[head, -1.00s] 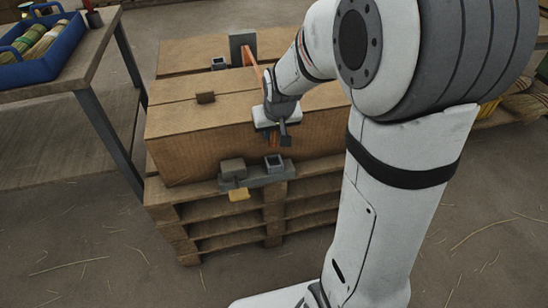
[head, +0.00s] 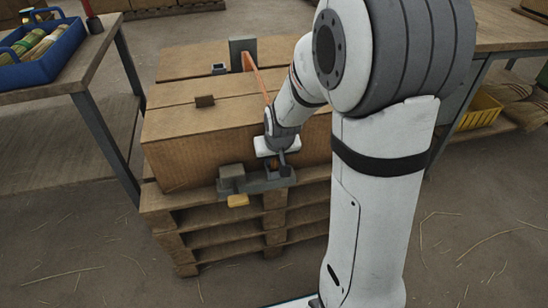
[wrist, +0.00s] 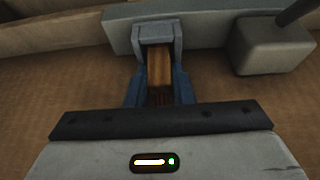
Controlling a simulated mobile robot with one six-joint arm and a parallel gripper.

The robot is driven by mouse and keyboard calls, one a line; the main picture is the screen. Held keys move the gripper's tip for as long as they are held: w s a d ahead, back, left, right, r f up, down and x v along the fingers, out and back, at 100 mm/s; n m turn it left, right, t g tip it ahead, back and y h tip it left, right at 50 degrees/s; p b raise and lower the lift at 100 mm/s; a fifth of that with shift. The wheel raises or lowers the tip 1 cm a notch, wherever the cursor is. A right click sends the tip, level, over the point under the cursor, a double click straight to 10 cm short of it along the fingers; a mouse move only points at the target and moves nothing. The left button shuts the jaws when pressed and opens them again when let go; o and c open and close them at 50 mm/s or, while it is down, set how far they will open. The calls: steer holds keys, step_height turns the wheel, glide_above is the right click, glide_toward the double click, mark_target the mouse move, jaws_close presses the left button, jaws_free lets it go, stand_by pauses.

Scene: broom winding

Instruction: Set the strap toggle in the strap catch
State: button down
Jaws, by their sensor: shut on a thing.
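The orange strap (head: 257,76) runs from the back of the cartons over their top to my gripper (head: 279,161). My gripper is shut on the strap toggle, a brown-orange piece that shows in the wrist view (wrist: 159,66) between the fingers. The strap catch is a grey square socket on a grey bracket (head: 258,183) at the front of the pallet. In the wrist view the catch (wrist: 157,33) frames the toggle's far end. My fingers are right at the catch and partly hide it in the head view. How deep the toggle sits I cannot tell.
A grey block (head: 232,178) with a yellow tab (head: 238,200) stands left of the catch. The carton (head: 190,160) rises behind it on the wooden pallet (head: 215,238). A workbench with a blue tray (head: 42,62) is at left; a yellow crate (head: 480,110) is at right.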

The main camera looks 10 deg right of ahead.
steer(key=c, duration=1.3)
jaws_free()
steer(key=shift+o, duration=0.2)
steer(key=shift+r, duration=0.2)
steer(key=p+v, duration=0.5)
steer(key=v, duration=0.6)
steer(key=s+r+g, duration=0.2)
steer(key=s+g, duration=0.1)
steer(key=s, duration=1.3)
steer(key=shift+s, duration=0.3)
steer(key=shift+r, duration=0.15)
step_height(320, 180, up, 30)
steer(key=t+p, duration=0.1)
steer(key=p, duration=2.5)
steer(key=shift+s, duration=0.15)
